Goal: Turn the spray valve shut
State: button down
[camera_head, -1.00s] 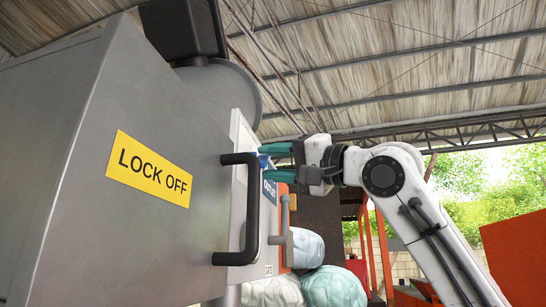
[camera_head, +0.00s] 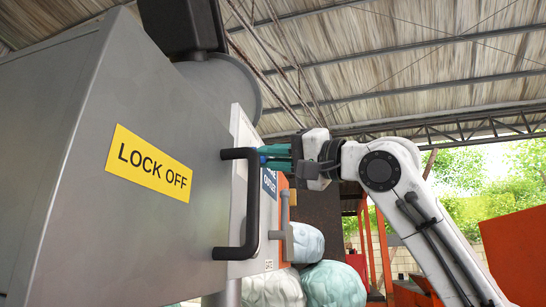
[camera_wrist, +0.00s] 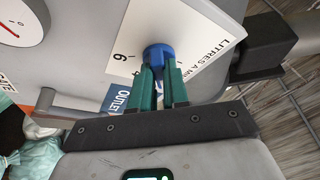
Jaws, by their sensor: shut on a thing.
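The spray valve is a small blue knob (camera_wrist: 158,52) in the wrist view, in front of a white scale plate (camera_wrist: 190,42) marked "LITRES A M…" with a 6 visible. My gripper (camera_wrist: 160,76) has its teal fingers shut on the knob, one on each side. In the head view my gripper (camera_head: 276,156) reaches from the right to the machine's front, just past the black handle. Only a sliver of blue shows there at the fingertips. The fingers hide the lower part of the knob and some of the scale, so I cannot read its setting.
The grey machine housing (camera_head: 90,220) with a yellow "LOCK OFF" label (camera_head: 149,162) fills the left. A black bar handle (camera_head: 251,205) stands out close to my fingers. Pale wrapped bundles (camera_head: 330,285) lie below. A round gauge (camera_wrist: 20,20) is at the wrist view's upper left.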

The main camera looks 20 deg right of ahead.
jog(key=shift+n, duration=0.3)
jog(key=n+y+p, duration=0.1)
jog(key=n, duration=0.1)
jog(key=n+y+p, duration=0.1)
jog(key=n, duration=0.1)
jog(key=n+g+y+p, duration=0.1)
jog(key=n, duration=0.2)
jog(key=shift+w+d+f, duration=0.1)
jog(key=shift+w+d, duration=0.05)
jog(key=shift+w, duration=0.1)
jog(key=shift+w+d+f+n+g+y+p, duration=0.1)
jog(key=shift+n+g+y+p, duration=0.45)
jog(key=shift+n, duration=0.95)
jog(key=shift+f+n+g+y+p, duration=0.1)
jog(key=shift+n+g+y+p, duration=0.45)
jog(key=shift+n, duration=0.95)
jog(key=shift+n+y, duration=0.3)
jog(key=shift+y, duration=0.1)
jog(key=c, duration=1.1)
grip_release()
jog(key=shift+b+v, duration=2)
jog(key=shift+v, duration=3.4)
jog(key=shift+d+r, duration=0.15)
